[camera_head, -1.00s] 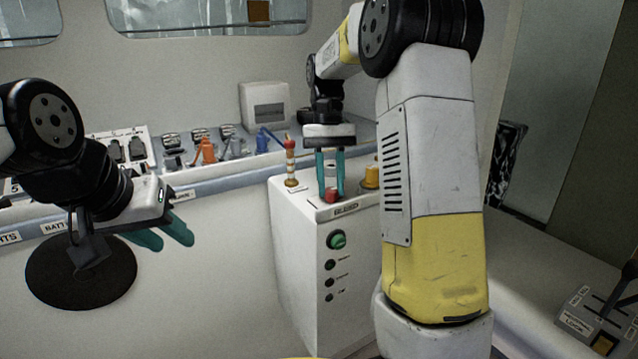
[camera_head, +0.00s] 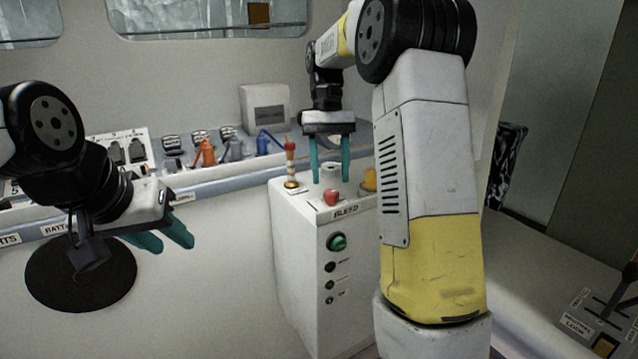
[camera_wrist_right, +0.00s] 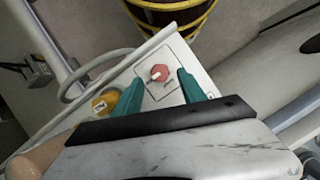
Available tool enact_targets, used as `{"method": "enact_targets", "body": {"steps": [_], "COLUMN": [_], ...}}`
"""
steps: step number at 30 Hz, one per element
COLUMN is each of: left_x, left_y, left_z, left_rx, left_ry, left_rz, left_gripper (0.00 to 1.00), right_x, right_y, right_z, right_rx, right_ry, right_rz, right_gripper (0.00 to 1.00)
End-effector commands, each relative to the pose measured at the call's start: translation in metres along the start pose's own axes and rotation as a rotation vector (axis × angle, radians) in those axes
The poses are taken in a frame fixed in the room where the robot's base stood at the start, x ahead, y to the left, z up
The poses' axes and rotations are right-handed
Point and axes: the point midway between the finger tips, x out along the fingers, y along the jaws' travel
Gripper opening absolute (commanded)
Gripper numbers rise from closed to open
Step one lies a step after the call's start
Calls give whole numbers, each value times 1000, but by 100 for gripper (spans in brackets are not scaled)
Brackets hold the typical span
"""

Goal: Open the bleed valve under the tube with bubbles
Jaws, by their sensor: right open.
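The white box marked BLEED (camera_head: 345,212) stands against the wall bench. A red valve knob (camera_head: 331,197) sits on its top and also shows in the right wrist view (camera_wrist_right: 159,73). My right gripper (camera_head: 331,182) is open and empty, with its teal fingers just above and behind the knob. In the wrist view the knob shows between the fingers, apart from both. An upright tube with red and pale bands (camera_head: 290,163) stands at the box's left back corner on a brass base. Bubbles are too small to make out. My left gripper (camera_head: 172,245) hangs at the left, away from the box.
A yellow part (camera_head: 369,179) stands on the box's right side, partly behind my right arm. A green button (camera_head: 337,242) is on its front. Orange and grey levers (camera_head: 205,152) line the bench to the left. A lever panel (camera_head: 590,320) lies at the lower right.

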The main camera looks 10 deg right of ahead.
Motion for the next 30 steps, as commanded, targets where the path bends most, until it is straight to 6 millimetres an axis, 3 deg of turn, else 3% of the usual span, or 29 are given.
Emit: {"method": "enact_targets", "body": {"steps": [3,9,22,26,30], "left_x": [0,0,0,0,0], "left_y": [0,0,0,0,0], "left_z": [0,0,0,0,0], "left_rx": [0,0,0,0,0], "left_ry": [0,0,0,0,0], "left_rz": [0,0,0,0,0], "left_gripper": [36,36,36,36,36], "right_x": [-21,-41,-45,-46,-41], "right_y": [0,0,1,5,11], "right_z": [-1,-1,2,18,52], "right_rx": [0,0,-2,-17,-46], "right_ry": [4,1,9,73,213], "right_rz": [-1,-1,-4,-30,-77], "right_gripper": [49,49,49,49,49]}}
